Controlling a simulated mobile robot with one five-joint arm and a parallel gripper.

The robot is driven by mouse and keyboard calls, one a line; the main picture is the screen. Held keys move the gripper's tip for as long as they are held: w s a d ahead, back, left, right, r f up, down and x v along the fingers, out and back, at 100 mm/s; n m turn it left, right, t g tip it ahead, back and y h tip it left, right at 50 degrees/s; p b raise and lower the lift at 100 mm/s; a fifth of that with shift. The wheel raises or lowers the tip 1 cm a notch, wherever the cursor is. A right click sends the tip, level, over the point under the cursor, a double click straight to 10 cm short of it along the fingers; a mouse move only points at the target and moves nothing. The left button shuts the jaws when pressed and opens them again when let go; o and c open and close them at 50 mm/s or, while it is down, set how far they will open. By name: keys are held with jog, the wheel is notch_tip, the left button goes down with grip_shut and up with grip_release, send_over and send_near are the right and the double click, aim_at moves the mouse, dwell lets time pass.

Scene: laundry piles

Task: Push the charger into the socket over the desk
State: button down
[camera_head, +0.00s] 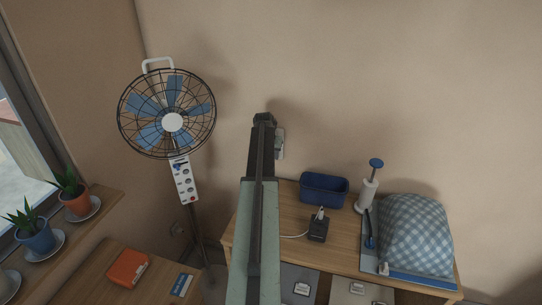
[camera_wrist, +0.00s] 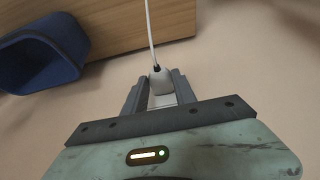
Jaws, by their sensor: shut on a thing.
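The charger (camera_wrist: 160,82) is a small pale grey block with a white cable (camera_wrist: 149,30) running from it, seen in the wrist view. My gripper (camera_wrist: 158,88) is shut on it, one dark finger on each side. In the head view my gripper (camera_head: 264,119) is up by the wall above the desk (camera_head: 343,257), and the charger is hidden there. A pale socket plate (camera_head: 280,144) on the wall shows just right of my arm, partly covered by it. Whether the charger touches the socket cannot be told.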

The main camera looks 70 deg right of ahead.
jog(key=shift+d, duration=0.25)
jog(key=c, duration=0.9)
grip_release()
jog(key=a, duration=0.9)
jog(key=shift+s, duration=0.25)
